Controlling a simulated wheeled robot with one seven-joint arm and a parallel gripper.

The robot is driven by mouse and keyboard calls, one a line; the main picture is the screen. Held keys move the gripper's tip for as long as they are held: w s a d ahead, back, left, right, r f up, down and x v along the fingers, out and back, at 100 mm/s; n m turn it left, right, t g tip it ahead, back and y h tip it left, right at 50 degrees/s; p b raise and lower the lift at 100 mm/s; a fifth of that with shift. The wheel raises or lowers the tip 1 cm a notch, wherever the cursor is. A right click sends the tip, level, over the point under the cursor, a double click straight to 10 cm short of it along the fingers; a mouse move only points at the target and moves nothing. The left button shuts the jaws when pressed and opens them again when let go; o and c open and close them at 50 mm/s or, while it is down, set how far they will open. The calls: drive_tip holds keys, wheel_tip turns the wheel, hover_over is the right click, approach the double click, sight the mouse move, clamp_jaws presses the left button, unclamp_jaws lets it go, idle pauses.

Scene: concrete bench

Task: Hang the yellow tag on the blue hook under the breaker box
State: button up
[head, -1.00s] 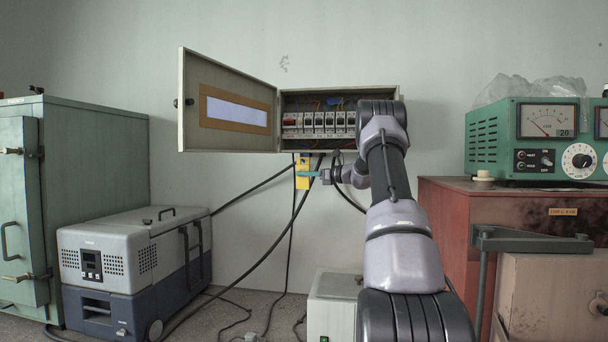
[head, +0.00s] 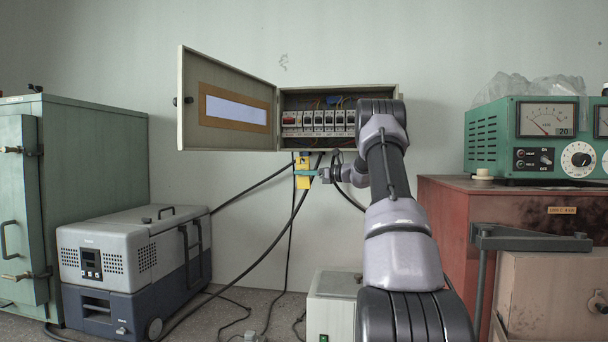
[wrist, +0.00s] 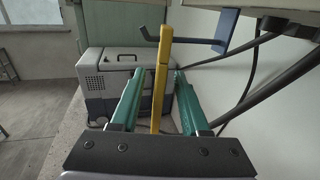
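The yellow tag (head: 303,182) hangs upright below the breaker box (head: 290,148). In the wrist view the tag (wrist: 158,84) is seen edge-on. Its top rises in front of or around the arm of the blue hook (wrist: 222,36), inward of the upturned tip, and looks to be on it; the hole is not visible. My gripper (head: 306,173) reaches in from the right at the tag's height. In the wrist view its green fingers (wrist: 158,78) stand on either side of the tag, with a gap on each side. The hook is not clear in the head view.
The box door (head: 226,102) is open to the left. Black cables (head: 276,246) run down close behind the tag. A grey cooler (head: 134,262) stands on the bench at left, and a red cabinet (head: 450,230) at right. The wall left of the tag is mostly free.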

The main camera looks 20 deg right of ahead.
drive_tip(key=v, duration=1.1)
drive_tip(key=s+a+r+n+g+h, duration=0.1)
drive_tip(key=s+a+n+g, duration=0.1)
drive_tip(key=s+a+n, duration=0.5)
drive_tip(key=s+a+r+g+h, duration=0.1)
drive_tip(key=s+a+g, duration=0.25)
drive_tip(key=a, duration=0.65)
drive_tip(key=s+a+r+n+g+h, duration=0.1)
drive_tip(key=s+a+r+n+g, duration=0.1)
drive_tip(key=s+a+n, duration=0.5)
drive_tip(key=s+a+f+n+h, duration=0.2)
drive_tip(key=s+n, duration=0.1)
drive_tip(key=s, duration=0.5)
drive_tip(key=s+a+f+n+h, duration=0.2)
drive_tip(key=s+n, duration=0.1)
drive_tip(key=s, duration=0.5)
drive_tip(key=s+a+f+n+t+h, duration=0.1)
drive_tip(key=s+a+f+n+h, duration=0.1)
drive_tip(key=s, duration=0.6)
drive_tip(key=shift+s+a+f+n+h, duration=0.3)
drive_tip(key=shift+s+n+h, duration=0.1)
drive_tip(key=shift+n, duration=0.5)
